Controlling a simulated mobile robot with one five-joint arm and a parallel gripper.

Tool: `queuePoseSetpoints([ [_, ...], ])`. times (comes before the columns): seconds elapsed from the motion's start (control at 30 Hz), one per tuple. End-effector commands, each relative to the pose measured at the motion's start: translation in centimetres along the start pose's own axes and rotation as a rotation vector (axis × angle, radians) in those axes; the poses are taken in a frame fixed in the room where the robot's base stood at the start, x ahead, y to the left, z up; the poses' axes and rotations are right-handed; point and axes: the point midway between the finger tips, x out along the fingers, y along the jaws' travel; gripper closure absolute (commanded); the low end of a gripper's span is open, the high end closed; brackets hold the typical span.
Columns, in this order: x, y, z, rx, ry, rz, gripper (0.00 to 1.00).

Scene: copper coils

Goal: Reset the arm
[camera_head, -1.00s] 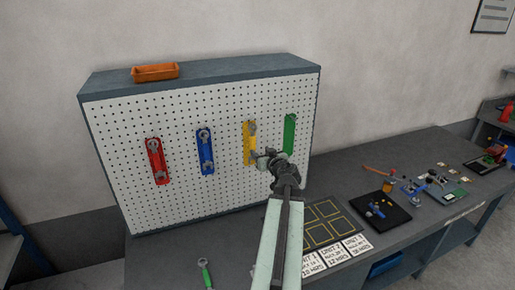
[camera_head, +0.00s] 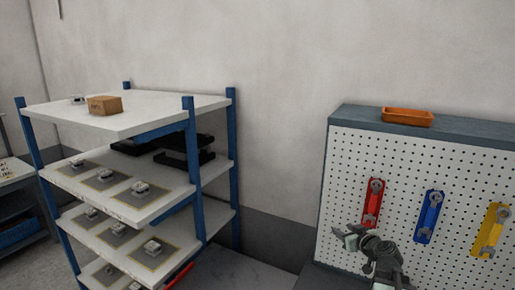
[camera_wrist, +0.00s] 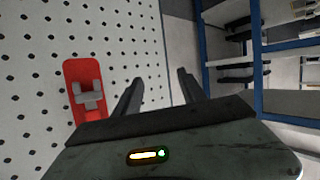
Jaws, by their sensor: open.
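My gripper (camera_head: 357,238) is at the lower right of the head view, in front of the left part of the pegboard (camera_head: 345,180). In the wrist view my gripper (camera_wrist: 158,82) has its two dark fingers spread apart, with nothing between them. A red holder (camera_head: 371,212) with a grey wrench on it hangs on the pegboard near my gripper. The red holder also shows in the wrist view (camera_wrist: 75,75), left of the fingers and apart from them.
A blue holder (camera_head: 424,232) and a yellow holder (camera_head: 486,240) hang farther right. An orange tray (camera_head: 407,117) sits on top of the pegboard cabinet. A blue-posted shelf (camera_head: 150,115) with a cardboard box (camera_head: 105,105) and several small parts stands left. A gap separates shelf and pegboard.

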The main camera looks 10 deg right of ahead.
Motion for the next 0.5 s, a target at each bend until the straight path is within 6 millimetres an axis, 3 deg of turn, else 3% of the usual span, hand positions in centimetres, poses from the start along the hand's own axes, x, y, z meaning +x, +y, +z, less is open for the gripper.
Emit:
queuePoseSetpoints([
  [0.03, 1.9, -4.6, 0.9, -0.029, -0.030, -0.073, 0.51],
  [0.1, 3.5, -10.5, 1.9, -0.063, -0.086, -0.169, 0.51],
  [0.2, 4.8, -18.7, 4.2, -0.108, -0.189, -0.298, 0.51],
  [0.3, 4.8, -25.9, 7.2, -0.145, -0.320, -0.402, 0.51],
  [0.4, 3.7, -31.7, 10.8, -0.174, -0.486, -0.469, 0.51],
  [0.5, 1.2, -35.1, 15.3, -0.179, -0.720, -0.459, 0.51],
])
